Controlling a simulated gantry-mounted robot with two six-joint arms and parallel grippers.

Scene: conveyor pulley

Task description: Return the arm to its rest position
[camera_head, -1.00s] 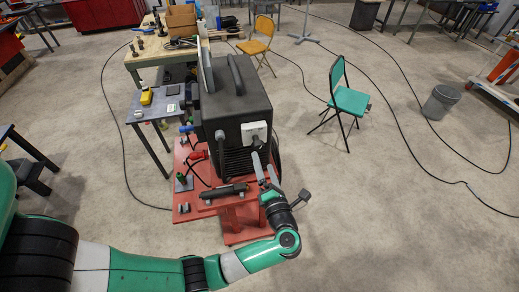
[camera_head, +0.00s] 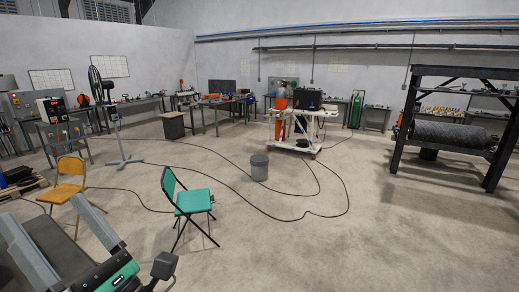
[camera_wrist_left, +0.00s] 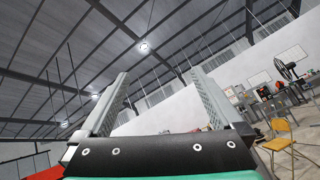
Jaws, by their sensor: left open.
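My left gripper (camera_head: 43,208) is at the lower left of the head view, with its two grey fingers spread apart. It is open and empty, and also shows in the left wrist view (camera_wrist_left: 158,72), where the fingers point up towards the ceiling. Its green and black wrist is at the bottom edge of the head view. Nothing lies between the fingers. A dark surface shows behind the fingers in the head view, too cut off to tell what it is. My right gripper is out of view.
A green chair (camera_head: 192,201) stands right of the gripper, and a yellow chair (camera_head: 68,184) behind it; the yellow one also shows in the wrist view (camera_wrist_left: 281,143). The floor at right is clear.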

